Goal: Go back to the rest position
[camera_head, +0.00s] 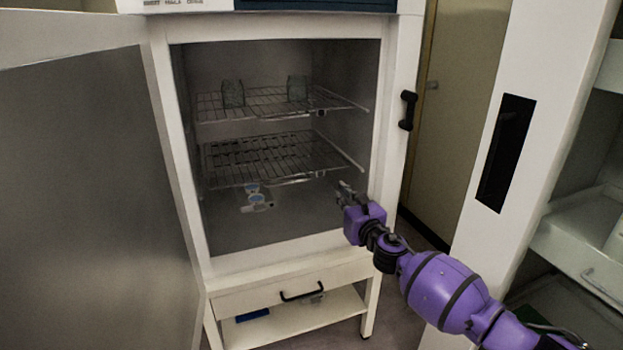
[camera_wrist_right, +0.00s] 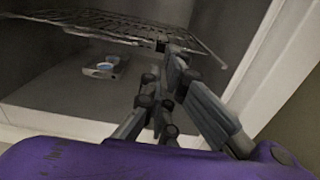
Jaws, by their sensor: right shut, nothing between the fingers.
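My right gripper (camera_head: 347,191) is at the front right of the open freeze dryer chamber (camera_head: 290,230), beside the right edge of its opening. In the right wrist view the fingers (camera_wrist_right: 172,62) are together, with nothing between them, below the front edge of a wire shelf (camera_wrist_right: 110,22). I cannot tell whether they touch the shelf. My right arm (camera_head: 440,290) reaches in from the lower right. My left gripper is not in view.
The freeze dryer door (camera_head: 80,170) stands open on the left. Two jars, left (camera_head: 233,94) and right (camera_head: 297,88), stand on the upper wire shelf (camera_head: 265,104). The lower wire shelf (camera_head: 270,158) looks empty. A small item with round blue parts (camera_head: 254,197) lies on the chamber floor.

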